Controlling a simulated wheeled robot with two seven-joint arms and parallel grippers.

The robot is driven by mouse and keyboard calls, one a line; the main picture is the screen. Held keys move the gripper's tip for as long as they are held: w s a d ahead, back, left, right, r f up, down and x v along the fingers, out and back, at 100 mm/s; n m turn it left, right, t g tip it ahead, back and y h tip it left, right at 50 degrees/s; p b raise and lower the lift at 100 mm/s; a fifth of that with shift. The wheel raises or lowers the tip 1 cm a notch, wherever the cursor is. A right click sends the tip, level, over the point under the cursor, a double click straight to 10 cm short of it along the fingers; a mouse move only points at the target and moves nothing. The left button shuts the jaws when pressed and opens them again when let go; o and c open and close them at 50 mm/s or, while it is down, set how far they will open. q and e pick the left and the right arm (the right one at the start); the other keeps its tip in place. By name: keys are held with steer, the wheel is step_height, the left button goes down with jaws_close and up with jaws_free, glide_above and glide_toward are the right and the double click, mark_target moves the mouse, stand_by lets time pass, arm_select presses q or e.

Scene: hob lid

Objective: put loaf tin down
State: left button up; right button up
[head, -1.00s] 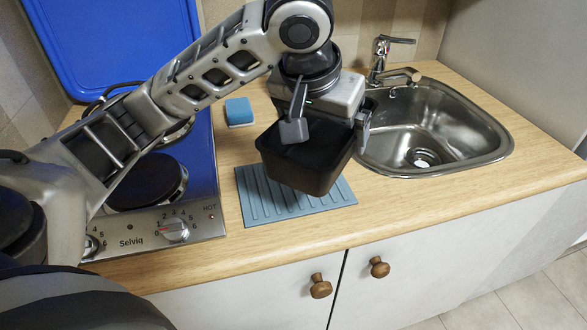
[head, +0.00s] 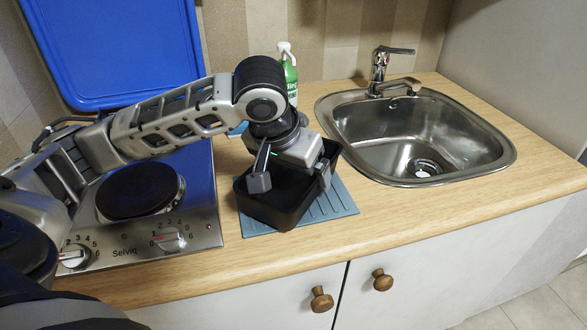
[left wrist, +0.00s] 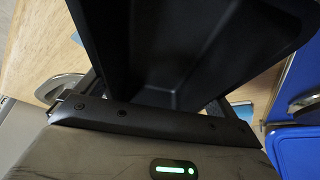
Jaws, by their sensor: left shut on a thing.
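The black loaf tin (head: 277,208) is at the blue-grey ribbed mat (head: 334,208) on the worktop, between the hob and the sink. It is upright and appears to be on or just above the mat; I cannot tell if it touches. My left gripper (head: 291,180) comes from above and is shut on the tin's wall. In the left wrist view the tin's dark inside (left wrist: 185,50) fills the upper middle. My right gripper is not in view.
The hob (head: 150,195) with its raised blue lid (head: 120,50) is at left. The steel sink (head: 415,140) and tap (head: 380,70) are at right. A green bottle (head: 288,75) stands behind my arm. A blue sponge (head: 238,129) is mostly hidden. The worktop front right is clear.

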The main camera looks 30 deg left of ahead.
arm_select(q)
steer(key=shift+f, duration=0.1)
steer(key=o, duration=1.3)
steer(key=shift+o, duration=0.2)
steer(key=p+v, duration=0.2)
steer(key=v, duration=1)
